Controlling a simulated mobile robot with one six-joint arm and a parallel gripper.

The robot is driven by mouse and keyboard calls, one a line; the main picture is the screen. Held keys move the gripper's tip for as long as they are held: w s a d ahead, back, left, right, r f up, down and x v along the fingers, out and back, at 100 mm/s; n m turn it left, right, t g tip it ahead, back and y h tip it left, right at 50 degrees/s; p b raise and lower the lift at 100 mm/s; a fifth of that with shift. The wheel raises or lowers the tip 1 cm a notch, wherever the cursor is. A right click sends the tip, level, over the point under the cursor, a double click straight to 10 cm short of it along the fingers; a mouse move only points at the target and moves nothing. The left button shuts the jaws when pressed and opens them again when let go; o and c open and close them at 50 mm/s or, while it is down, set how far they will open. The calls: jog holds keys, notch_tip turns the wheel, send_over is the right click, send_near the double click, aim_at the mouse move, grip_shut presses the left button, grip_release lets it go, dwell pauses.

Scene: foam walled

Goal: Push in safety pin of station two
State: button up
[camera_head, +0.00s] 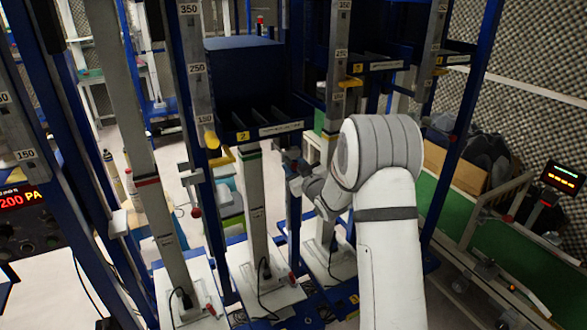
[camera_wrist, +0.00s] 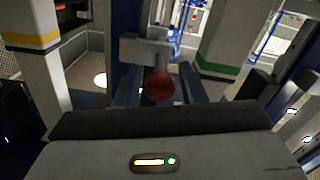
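A round red knob (camera_wrist: 160,86), likely the safety pin's end, sticks out from a grey block (camera_wrist: 146,51) on a blue post in the wrist view. My gripper (camera_wrist: 160,90) is open, with one blue-grey finger on each side of the knob and a gap on both sides. In the head view my gripper (camera_head: 290,165) is at the blue post between the green-banded column (camera_head: 257,205) and the yellow-banded column (camera_head: 327,175). The knob there is hidden or too small to make out. A yellow "2" label (camera_head: 243,136) is on the blue shelf left of my gripper.
Another red knob (camera_head: 196,212) is on the blue post further left. A red-banded column (camera_head: 160,215) stands beyond it. Blue uprights and white column bases crowd the space around my arm. A green conveyor (camera_head: 435,205) runs at the right.

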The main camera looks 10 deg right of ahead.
jog(key=shift+o, duration=0.8)
jog(key=shift+s, duration=0.15)
jog(key=b+v, duration=0.1)
jog(key=v, duration=0.6)
jog(key=shift+s+b, duration=0.35)
jog(key=shift+b, duration=0.05)
jog(key=shift+d+r, duration=0.1)
